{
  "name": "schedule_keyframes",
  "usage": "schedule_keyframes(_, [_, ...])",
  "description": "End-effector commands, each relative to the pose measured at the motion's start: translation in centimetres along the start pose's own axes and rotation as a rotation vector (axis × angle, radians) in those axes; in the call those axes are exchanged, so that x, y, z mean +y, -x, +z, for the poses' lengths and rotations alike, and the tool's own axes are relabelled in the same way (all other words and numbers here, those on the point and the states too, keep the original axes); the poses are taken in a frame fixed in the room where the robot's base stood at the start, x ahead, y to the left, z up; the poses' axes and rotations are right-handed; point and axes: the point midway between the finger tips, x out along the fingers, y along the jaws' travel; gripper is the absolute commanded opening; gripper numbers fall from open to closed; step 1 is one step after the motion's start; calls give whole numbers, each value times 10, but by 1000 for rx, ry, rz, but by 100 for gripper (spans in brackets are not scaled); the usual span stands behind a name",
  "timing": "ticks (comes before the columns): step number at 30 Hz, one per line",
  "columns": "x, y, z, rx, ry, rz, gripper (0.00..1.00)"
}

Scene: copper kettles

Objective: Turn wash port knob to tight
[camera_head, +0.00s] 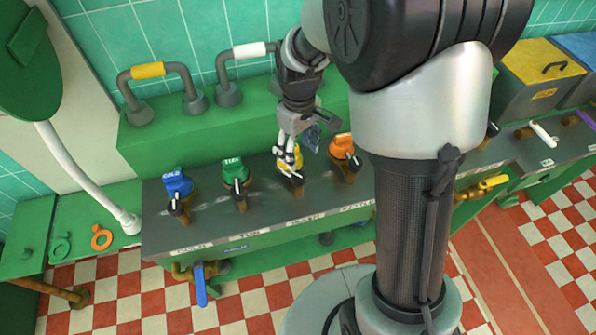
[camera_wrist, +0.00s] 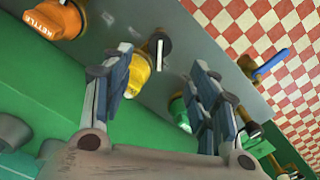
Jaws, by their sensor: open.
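The yellow port body (camera_head: 299,157) is third from the left on the grey panel, above a label that seems to read WASH. It carries a small black knob (camera_head: 297,177) with a pale pointer bar. My gripper (camera_head: 287,160) is just over it, pointing down, and partly hides the yellow body. In the wrist view the yellow body (camera_wrist: 139,75) and the knob (camera_wrist: 154,46) with its upright pale bar appear between my two open fingers (camera_wrist: 160,62). The yellow body is near the left finger. I cannot tell whether a finger touches it. The tight mark is not readable.
Similar ports stand beside it: blue (camera_head: 177,183) and green (camera_head: 235,173) to the left, orange (camera_head: 343,146) close on the right. Pipes with a yellow band (camera_head: 148,70) and a white band (camera_head: 248,50) rise behind. A blue lever (camera_head: 200,284) hangs below the panel.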

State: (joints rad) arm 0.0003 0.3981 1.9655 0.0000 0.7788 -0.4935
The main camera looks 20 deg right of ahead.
Motion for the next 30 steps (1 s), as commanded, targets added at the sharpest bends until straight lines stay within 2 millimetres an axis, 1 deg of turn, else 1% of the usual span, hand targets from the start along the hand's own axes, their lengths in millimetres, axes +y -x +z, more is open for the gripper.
schedule_keyframes(1, [0,-16,1,-4,0,-2,54])
schedule_keyframes(3, [0,-31,1,-3,0,-2,54])
schedule_keyframes(9, [0,-72,1,-3,-1,-2,54])
schedule_keyframes(12, [0,-86,1,-2,-1,-1,54])
schedule_keyframes(15, [0,-96,0,-1,-1,0,54])
schedule_keyframes(18, [0,-102,0,0,-1,0,54])
schedule_keyframes(27, [0,-103,0,1,-1,0,54])
schedule_keyframes(28, [0,-103,0,1,-1,0,54])
schedule_keyframes(30, [0,-103,0,1,-1,0,49])
